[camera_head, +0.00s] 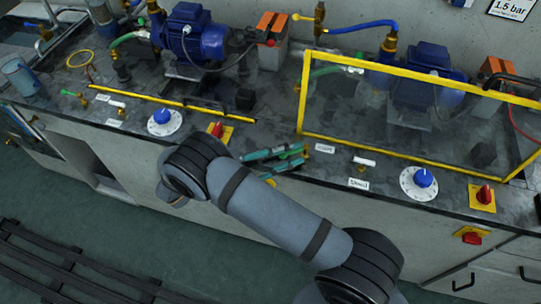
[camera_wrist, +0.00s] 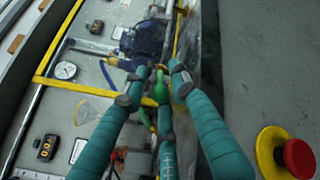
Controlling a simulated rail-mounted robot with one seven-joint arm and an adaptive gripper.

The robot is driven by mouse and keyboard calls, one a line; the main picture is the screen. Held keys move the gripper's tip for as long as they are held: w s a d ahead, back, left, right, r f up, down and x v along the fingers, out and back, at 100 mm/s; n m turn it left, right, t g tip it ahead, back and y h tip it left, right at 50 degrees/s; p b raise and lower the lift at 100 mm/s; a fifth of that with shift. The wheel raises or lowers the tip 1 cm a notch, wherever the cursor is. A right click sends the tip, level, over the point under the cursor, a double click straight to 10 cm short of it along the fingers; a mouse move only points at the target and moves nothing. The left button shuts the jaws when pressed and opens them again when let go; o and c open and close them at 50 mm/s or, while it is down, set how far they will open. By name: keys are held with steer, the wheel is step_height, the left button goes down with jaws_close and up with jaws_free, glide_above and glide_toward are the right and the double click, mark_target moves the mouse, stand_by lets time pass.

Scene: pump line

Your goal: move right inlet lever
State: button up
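In the head view, my gripper (camera_head: 276,157) is at the front edge of the bench, its teal-wrapped fingers over the spot left of a small white label. A green lever handle (camera_head: 291,151) with a brass end shows among the fingers there, partly hidden; I take it for the right inlet lever. In the wrist view, the green handle (camera_wrist: 160,88) lies between the tips of my gripper (camera_wrist: 158,82). The tips stand apart, with a gap around the handle. I cannot tell whether any finger touches it.
A yellow frame (camera_head: 302,95) stands in front of the right pump (camera_head: 418,80). A white lever (camera_head: 364,161), a blue dial (camera_head: 423,178) and a red switch (camera_head: 485,195) lie to the right. A red emergency button (camera_wrist: 298,158) shows in the wrist view.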

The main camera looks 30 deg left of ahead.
steer(key=v, duration=1.1)
steer(key=shift+c, duration=0.4)
